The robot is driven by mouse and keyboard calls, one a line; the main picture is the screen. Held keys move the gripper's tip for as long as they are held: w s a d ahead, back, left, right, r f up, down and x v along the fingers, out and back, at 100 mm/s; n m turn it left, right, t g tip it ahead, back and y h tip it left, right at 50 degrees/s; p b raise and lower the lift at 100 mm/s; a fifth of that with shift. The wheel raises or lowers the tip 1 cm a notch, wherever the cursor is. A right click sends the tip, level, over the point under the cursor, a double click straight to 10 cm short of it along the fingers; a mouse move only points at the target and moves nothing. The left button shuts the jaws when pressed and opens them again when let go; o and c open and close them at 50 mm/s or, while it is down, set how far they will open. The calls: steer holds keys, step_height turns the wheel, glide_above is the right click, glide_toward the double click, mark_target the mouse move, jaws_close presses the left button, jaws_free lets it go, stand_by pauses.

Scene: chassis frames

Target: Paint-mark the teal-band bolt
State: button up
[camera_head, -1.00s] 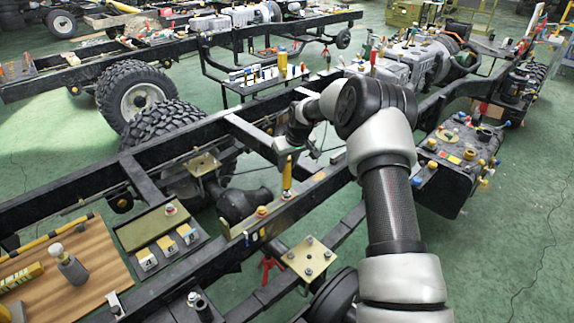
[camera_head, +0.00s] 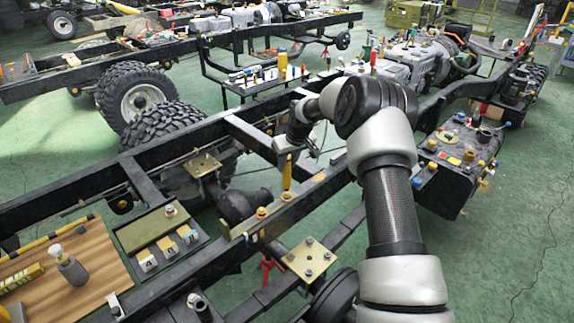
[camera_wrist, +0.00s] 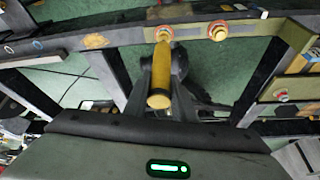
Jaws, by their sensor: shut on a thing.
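My gripper (camera_head: 290,160) is over the near frame rail (camera_head: 310,203), shut on a yellow paint marker (camera_head: 287,176). In the wrist view the marker (camera_wrist: 161,75) runs up the picture from between the dark fingers, its far end at an orange-topped bolt (camera_wrist: 163,34). I cannot tell whether they touch. A second orange-topped bolt with a red ring (camera_wrist: 218,30) stands to its right. In the head view the two bolts show on the pale plate, one below the marker (camera_head: 287,197) and one to its left (camera_head: 262,212).
A tan plate with several bolts (camera_head: 309,260) lies in front of the rail. A tray with numbered blocks (camera_head: 166,247) and a wooden board (camera_head: 90,285) are at lower left. A dark tank with coloured caps (camera_head: 455,160) is on the right. Green floor is open at far right.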

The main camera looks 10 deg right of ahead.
steer(key=shift+r, duration=0.6)
steer(key=shift+r+p, duration=1.3)
steer(key=shift+r, duration=1.25)
